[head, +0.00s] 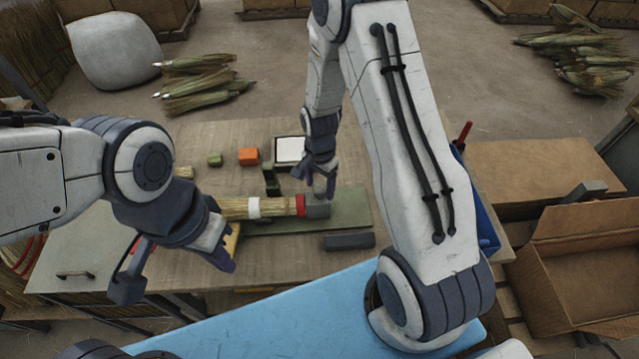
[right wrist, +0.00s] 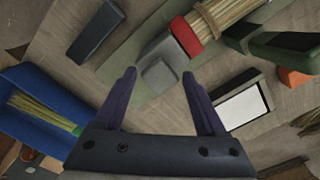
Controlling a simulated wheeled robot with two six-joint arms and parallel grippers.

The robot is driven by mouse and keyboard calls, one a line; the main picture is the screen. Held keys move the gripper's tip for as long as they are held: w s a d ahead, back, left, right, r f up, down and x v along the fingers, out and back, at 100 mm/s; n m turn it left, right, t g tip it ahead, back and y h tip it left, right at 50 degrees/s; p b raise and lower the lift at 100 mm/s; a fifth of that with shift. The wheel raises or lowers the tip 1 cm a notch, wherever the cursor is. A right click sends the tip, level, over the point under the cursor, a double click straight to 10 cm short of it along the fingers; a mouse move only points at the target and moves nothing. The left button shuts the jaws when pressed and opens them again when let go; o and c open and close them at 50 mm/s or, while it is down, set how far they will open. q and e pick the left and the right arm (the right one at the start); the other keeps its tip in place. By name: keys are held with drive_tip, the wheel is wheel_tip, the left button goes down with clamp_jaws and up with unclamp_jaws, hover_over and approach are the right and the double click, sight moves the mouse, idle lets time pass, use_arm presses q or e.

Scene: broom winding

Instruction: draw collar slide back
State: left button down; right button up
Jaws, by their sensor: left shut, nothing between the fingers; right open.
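A straw bundle (head: 275,206) lies on the bench with a white band (head: 254,207) and a red collar (head: 300,205). A grey block (head: 318,210) adjoins the collar's right end. In the right wrist view the red collar (right wrist: 185,37) and grey block (right wrist: 165,55) lie just beyond my fingers. My right gripper (head: 321,190) is open above the grey block, its fingertips (right wrist: 159,74) on either side of it in that view; I cannot tell whether they touch it. My left gripper (head: 226,262) is shut and empty, near the bench's front edge.
The bundle's end lies on a green board (head: 350,208). A dark grey bar (head: 349,241) lies in front, also seen in the right wrist view (right wrist: 96,30). A white-topped tray (head: 289,149), orange block (head: 248,156) and green block (head: 215,159) stand behind. A blue bin (head: 486,220) is at right.

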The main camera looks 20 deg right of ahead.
clamp_jaws()
idle(1.4)
